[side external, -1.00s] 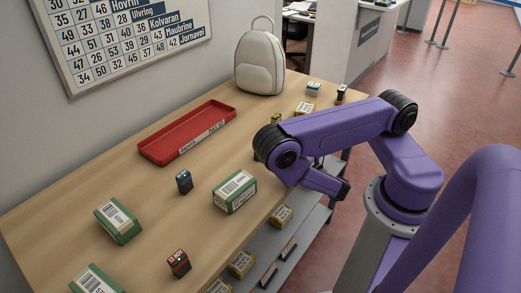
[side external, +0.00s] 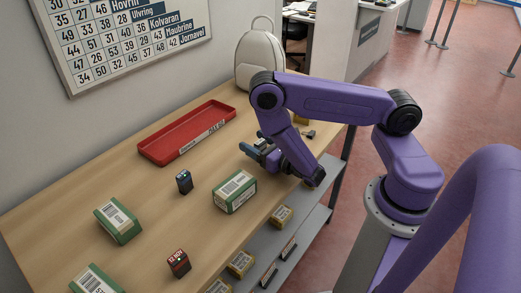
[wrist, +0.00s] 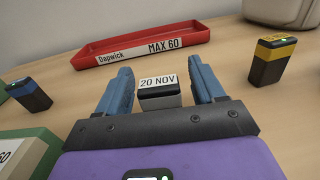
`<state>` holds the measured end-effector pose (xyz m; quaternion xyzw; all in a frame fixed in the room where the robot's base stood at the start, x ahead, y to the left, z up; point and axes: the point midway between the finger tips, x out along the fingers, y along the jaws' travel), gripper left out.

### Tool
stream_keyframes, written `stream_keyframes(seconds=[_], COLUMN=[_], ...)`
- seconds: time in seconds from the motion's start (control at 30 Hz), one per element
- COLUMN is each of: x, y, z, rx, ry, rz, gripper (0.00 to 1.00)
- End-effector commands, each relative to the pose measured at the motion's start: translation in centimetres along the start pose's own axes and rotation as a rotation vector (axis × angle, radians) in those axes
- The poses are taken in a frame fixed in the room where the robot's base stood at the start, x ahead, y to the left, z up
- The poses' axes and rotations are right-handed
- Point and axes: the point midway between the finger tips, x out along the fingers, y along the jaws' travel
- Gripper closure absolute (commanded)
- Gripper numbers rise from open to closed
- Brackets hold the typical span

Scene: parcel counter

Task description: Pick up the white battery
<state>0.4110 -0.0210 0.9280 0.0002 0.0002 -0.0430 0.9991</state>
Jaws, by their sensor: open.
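In the wrist view a small battery (wrist: 160,100) with a pale top and a white "20 NOV" label stands between the blue fingers of my gripper (wrist: 160,70). It looks like the white battery. The fingers are apart, one on each side of it; I cannot tell whether either touches it. In the side view my gripper (side external: 256,147) is low over the counter, right of the red tray, and the white battery is hidden behind it and my arm.
A red tray (wrist: 120,50) lies beyond. A blue-topped battery (wrist: 28,95) stands left, a yellow-topped one (wrist: 272,62) right. A green-and-white box (side external: 234,192) is close to my gripper. A white backpack (side external: 260,60) stands at the back. The counter (side external: 140,190) has free room left of the green-and-white box.

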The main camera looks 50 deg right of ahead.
Motion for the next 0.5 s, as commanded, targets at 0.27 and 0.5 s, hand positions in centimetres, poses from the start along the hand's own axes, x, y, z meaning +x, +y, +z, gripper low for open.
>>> stream_keyframes(seconds=[0.27,0.5], x=[0.25,0.22], y=[0.0,0.0], z=[0.01,0.01], rx=[-0.001,0.0], ry=[0.0,0.0], rz=[0.0,0.0], gripper=[0.32,0.9])
